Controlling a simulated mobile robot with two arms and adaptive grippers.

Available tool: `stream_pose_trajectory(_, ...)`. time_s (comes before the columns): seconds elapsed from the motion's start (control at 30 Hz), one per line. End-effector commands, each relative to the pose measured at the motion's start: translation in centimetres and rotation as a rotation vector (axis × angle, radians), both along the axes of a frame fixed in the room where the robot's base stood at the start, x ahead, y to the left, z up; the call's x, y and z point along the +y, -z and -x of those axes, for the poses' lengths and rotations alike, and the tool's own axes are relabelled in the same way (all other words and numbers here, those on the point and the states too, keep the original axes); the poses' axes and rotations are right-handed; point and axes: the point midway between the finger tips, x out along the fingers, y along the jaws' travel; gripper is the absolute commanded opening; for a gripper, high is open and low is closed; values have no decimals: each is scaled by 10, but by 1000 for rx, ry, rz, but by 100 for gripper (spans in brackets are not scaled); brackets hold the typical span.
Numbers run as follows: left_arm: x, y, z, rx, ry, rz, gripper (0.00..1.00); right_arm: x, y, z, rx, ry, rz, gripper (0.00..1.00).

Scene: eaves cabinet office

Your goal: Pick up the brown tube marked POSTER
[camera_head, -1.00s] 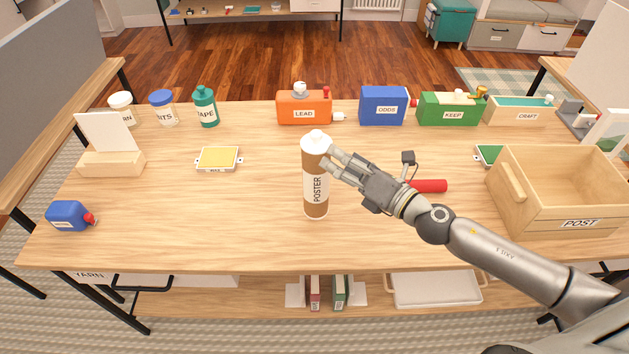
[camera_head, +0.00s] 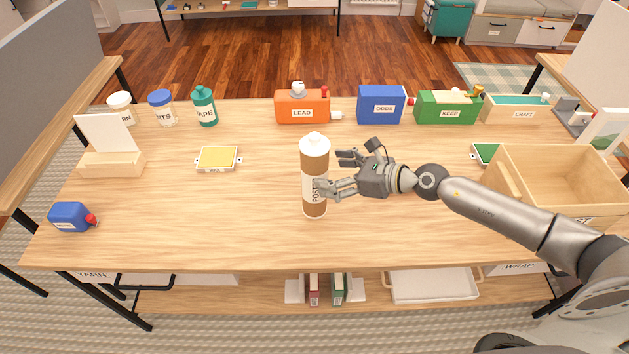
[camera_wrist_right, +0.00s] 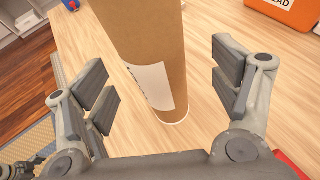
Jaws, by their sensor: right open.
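The brown tube marked POSTER (camera_head: 313,165) stands upright on the table, with a white cap on top and a white label on its side. My right gripper (camera_head: 338,172) is open just to the right of the tube, with one finger in front of the label. In the right wrist view the tube (camera_wrist_right: 150,50) stands between the two open fingers (camera_wrist_right: 165,95), with a gap on each side. The tube's top is out of that view.
A wooden POST crate (camera_head: 560,170) stands at the right, partly behind my right arm. LEAD (camera_head: 303,108), ODDS (camera_head: 381,105) and KEEP (camera_head: 447,107) containers line the back edge. A yellow-topped box (camera_head: 218,158) lies left of the tube.

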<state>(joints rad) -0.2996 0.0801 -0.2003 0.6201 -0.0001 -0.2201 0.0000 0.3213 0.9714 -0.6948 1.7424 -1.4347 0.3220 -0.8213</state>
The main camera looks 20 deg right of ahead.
Motion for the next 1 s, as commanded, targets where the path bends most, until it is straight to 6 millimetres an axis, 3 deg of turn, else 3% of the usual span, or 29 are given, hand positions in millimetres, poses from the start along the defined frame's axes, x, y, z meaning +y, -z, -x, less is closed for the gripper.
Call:
stream_pose_trajectory(0.5, 0, -15, 0, 0, 0, 0, 100, 33, 24, -27, 1, 1, -2, 83)
stream_pose_trajectory(0.83, 0, -15, 0, 0, 0, 0, 100, 36, 27, -30, 1, 0, -1, 83)
stream_pose_trajectory(1.0, 0, -15, 0, 0, 0, 0, 100, 36, 27, -30, 1, 0, -1, 62)
